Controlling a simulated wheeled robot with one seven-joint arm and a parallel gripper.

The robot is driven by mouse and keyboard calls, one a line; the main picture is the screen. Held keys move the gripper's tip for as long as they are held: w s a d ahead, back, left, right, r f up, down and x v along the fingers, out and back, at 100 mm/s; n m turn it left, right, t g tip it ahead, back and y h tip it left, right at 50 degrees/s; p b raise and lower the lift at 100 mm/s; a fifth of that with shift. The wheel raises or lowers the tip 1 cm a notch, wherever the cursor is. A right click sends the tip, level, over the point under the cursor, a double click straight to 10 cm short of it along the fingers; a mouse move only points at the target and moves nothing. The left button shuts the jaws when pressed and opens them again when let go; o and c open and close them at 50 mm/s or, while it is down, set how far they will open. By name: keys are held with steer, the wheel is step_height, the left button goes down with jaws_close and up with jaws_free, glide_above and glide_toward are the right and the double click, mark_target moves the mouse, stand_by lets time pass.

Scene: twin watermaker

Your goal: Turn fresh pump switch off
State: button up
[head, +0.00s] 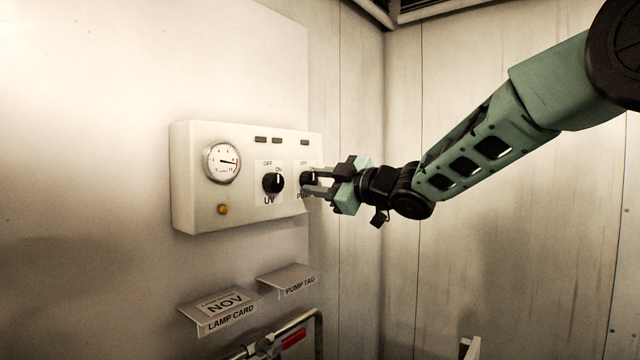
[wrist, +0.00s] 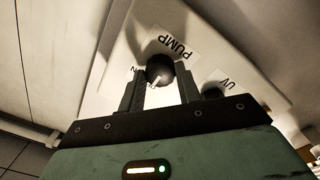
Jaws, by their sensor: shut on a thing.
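The control box (head: 245,215) is a pale panel on the left wall with a gauge and two black knobs. The pump knob (head: 307,178) is at its right end, under a label partly hidden by my gripper. In the wrist view the black pump knob (wrist: 159,68) sits between my finger tips beside the word PUMP, with a white pointer line on it. My gripper (head: 316,182) reaches in from the right and is shut on the pump knob. The knob's OFF and ON marks are mostly covered, so its setting is hard to read.
The UV knob (head: 273,183) is close to the left of my fingers; it shows in the wrist view (wrist: 213,92) too. Below are the lamp card holder (head: 220,312), the pump tag holder (head: 288,280) and a pipe frame (head: 318,330). Room right of the box is free.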

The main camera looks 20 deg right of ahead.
steer(key=o, duration=1)
steer(key=shift+c, duration=0.2)
steer(key=b+v, duration=0.2)
steer(key=v, duration=1.5)
steer(key=shift+s+b, duration=0.2)
steer(key=shift+b, duration=0.1)
steer(key=shift+w, duration=0.1)
